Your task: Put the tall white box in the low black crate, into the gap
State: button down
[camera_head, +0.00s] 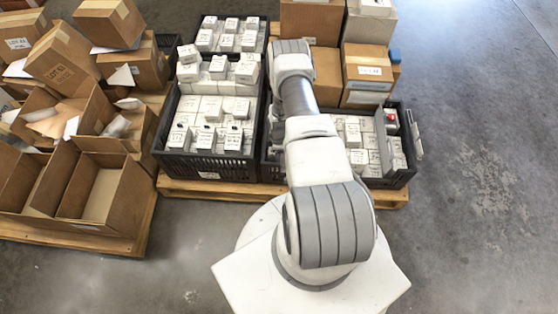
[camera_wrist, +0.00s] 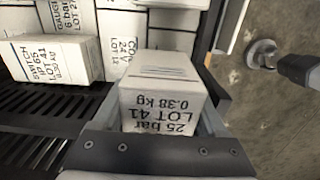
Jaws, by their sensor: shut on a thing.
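My gripper (camera_wrist: 160,112) is shut on a white box (camera_wrist: 165,70) marked "25 bar, LOT 41, 0.38 kg", with one grey finger on each side of it. In the wrist view the box is close to the crate's dark right wall; its height above the floor is unclear. The low black crate (camera_head: 392,181) stands on the right of the pallet in the head view, partly behind my arm. Its bare slatted floor (camera_wrist: 35,112) shows left of my gripper in the wrist view. My gripper and the held box are hidden behind my arm in the head view.
White boxes (camera_wrist: 48,58) stand in the crate beside and beyond the held box; one leans out over the slats. Another black crate (camera_head: 205,165), full of white boxes, stands left. Cardboard cartons (camera_head: 368,65) rise behind. Open cartons (camera_head: 75,185) fill the left pallet. Right floor is clear.

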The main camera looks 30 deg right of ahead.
notch_tip(320, 180, down, 4)
jog(key=shift+f+b, duration=0.1)
jog(key=shift+b, duration=0.6)
jog(key=shift+f, duration=0.15)
jog(key=shift+c, duration=1)
grip_release()
